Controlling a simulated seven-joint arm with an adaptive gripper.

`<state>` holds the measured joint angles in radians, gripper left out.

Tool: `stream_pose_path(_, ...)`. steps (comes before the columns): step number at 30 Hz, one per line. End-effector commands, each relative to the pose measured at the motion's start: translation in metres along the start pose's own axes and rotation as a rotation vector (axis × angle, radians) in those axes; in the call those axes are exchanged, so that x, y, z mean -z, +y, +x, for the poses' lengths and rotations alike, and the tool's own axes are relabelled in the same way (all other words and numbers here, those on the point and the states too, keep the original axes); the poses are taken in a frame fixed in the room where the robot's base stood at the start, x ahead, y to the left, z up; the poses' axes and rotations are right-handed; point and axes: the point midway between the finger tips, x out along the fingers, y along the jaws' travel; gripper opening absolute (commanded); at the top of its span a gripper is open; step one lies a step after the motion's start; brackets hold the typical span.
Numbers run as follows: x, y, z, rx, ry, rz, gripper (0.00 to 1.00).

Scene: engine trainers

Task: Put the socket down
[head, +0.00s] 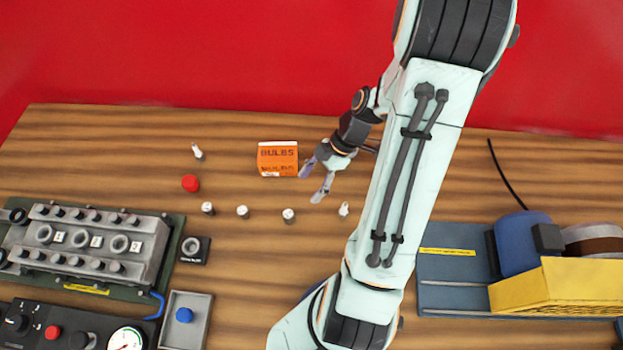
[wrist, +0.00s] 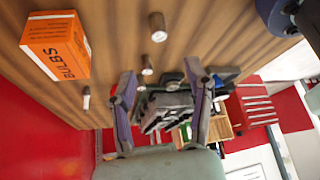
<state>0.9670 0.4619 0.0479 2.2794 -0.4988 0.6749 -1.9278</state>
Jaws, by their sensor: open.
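My gripper (head: 313,183) is open, above the table to the right of the orange box. In the wrist view my gripper (wrist: 159,70) has nothing between its fingers.
An orange bulbs box (head: 278,158) stands left of my gripper. An engine block (head: 90,245) and a grey tray (head: 185,320) are at left; a yellow-and-blue machine (head: 550,270) is at right.

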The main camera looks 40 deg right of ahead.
Motion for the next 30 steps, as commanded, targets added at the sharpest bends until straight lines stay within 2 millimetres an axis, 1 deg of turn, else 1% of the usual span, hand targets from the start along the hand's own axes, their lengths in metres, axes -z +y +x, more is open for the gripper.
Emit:
stream_pose_path(2, 0.005, 0.000, -0.007, 0.008, -0.015, 0.017, 0.51)
stream_pose_path(4, 0.019, -0.003, -0.013, 0.030, -0.054, 0.071, 0.51)
stream_pose_path(5, 0.028, -0.005, -0.016, 0.041, -0.078, 0.106, 0.51)
stream_pose_path(8, 0.066, -0.020, -0.027, 0.062, -0.193, 0.278, 0.51)
stream_pose_path(9, 0.082, -0.029, -0.032, 0.054, -0.245, 0.366, 0.51)
stream_pose_path(11, 0.104, -0.045, -0.039, 0.022, -0.315, 0.504, 0.51)
stream_pose_path(12, 0.117, -0.057, -0.044, -0.010, -0.353, 0.595, 0.51)
stream_pose_path(15, 0.139, -0.086, -0.053, -0.103, -0.410, 0.807, 0.51)
stream_pose_path(18, 0.150, -0.109, -0.059, -0.186, -0.422, 0.973, 0.51)
stream_pose_path(21, 0.154, -0.123, -0.062, -0.237, -0.417, 1.084, 0.51)
stream_pose_path(24, 0.155, -0.129, -0.064, -0.260, -0.413, 1.139, 0.51)
stream_pose_path(30, 0.155, -0.130, -0.064, -0.263, -0.413, 1.151, 0.51)
